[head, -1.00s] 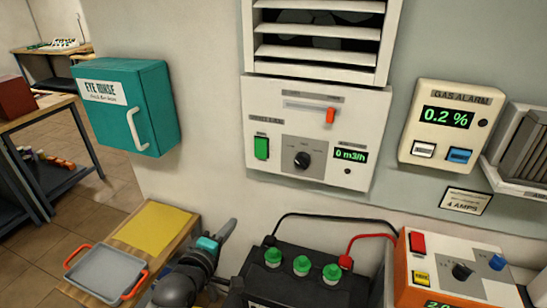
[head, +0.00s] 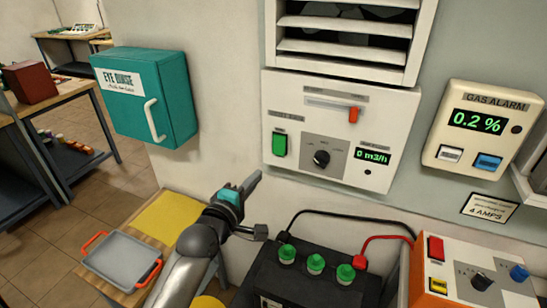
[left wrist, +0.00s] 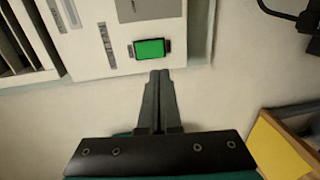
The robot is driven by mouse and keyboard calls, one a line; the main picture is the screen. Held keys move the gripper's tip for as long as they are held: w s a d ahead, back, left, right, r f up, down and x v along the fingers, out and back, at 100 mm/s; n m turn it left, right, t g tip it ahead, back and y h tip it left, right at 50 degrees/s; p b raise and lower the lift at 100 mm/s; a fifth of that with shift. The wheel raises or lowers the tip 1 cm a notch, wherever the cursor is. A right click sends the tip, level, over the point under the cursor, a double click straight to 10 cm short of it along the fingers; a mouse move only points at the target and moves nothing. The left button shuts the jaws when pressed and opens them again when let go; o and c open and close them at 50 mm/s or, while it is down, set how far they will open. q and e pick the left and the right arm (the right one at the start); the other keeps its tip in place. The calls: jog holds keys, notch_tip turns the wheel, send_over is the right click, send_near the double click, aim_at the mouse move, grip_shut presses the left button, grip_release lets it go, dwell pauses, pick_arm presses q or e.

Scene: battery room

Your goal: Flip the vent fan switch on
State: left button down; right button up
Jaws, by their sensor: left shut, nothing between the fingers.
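The vent fan panel (head: 340,128) is a white box on the wall under a louvred vent. A green rocker switch (head: 279,144) sits at its left side, with a dark knob (head: 321,158) and a display (head: 372,155) reading 0 m3/h to its right. A red slider (head: 353,115) is above. The rocker's tilt is unclear. My left gripper (head: 257,176) is shut and empty, just below and left of the green switch. In the left wrist view its closed fingertips (left wrist: 158,73) point at the green switch (left wrist: 149,48), seemingly apart from it. My right gripper is not in view.
A teal eye rinse cabinet (head: 150,96) hangs at the left. A battery with green caps (head: 316,263) and an orange charger (head: 475,275) stand below the panel. A grey tray (head: 122,258) lies at lower left. A gas alarm (head: 485,127) is at the right.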

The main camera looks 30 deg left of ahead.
aim_at(278, 152)
pick_arm(q)
jog(key=w, duration=0.3)
jog(key=w+f, duration=0.1)
jog(key=w, duration=0.7)
jog(key=shift+w+a+f, duration=0.2)
jog(key=shift+a, duration=0.15)
jog(key=shift+w+f+b, duration=0.2)
jog(key=shift+f+b, duration=0.1)
jog(key=shift+b, duration=0.6)
jog(key=shift+r+t, duration=0.25)
jog(key=shift+t, duration=0.05)
